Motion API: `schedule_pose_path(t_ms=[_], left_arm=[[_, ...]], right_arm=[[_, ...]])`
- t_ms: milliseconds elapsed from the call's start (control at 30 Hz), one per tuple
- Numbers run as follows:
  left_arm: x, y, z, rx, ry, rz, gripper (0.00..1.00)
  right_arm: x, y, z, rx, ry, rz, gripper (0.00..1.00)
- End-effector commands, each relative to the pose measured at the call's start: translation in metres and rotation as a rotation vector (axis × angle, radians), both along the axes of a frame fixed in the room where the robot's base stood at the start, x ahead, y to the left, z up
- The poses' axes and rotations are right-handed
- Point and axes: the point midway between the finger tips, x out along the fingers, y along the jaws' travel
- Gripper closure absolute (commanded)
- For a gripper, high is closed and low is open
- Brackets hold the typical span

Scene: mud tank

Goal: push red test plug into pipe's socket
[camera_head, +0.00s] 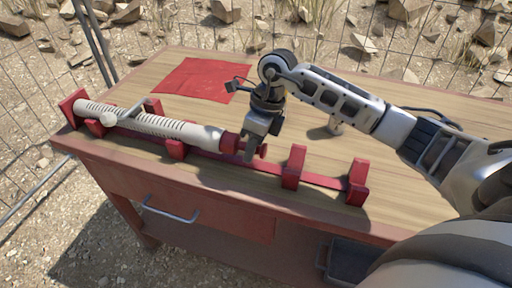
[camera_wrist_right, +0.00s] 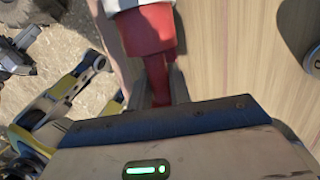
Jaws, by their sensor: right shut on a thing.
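The white ribbed pipe (camera_head: 165,126) lies in a red cradle on the wooden table, with its smooth white socket (camera_head: 208,138) at its right end. The red test plug (camera_head: 230,142) is in line with the socket; in the right wrist view the plug (camera_wrist_right: 147,30) meets the socket's white rim (camera_wrist_right: 118,5). How deep the plug sits cannot be told. My right gripper (camera_head: 250,153) points down and is shut on the plug's narrower red stem (camera_wrist_right: 158,80), to the right of the socket. Its fingers hide part of the stem. My left gripper is not in view.
The red cradle has empty upright supports (camera_head: 293,167) to the right of my gripper. A red cloth (camera_head: 203,80) lies behind the pipe. The table's right back is clear.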

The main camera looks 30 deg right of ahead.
Motion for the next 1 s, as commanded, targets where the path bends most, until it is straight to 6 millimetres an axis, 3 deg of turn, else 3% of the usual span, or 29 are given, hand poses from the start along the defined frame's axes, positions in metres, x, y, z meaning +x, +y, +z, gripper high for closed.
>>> schedule_pose_path(t_ms=[967,1000], left_arm=[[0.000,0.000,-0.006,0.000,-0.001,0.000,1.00],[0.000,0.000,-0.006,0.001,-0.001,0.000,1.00]], right_arm=[[0.023,0.019,0.000,0.001,-0.001,0.001,0.95],[0.023,0.019,0.000,0.000,-0.001,0.000,0.78]])
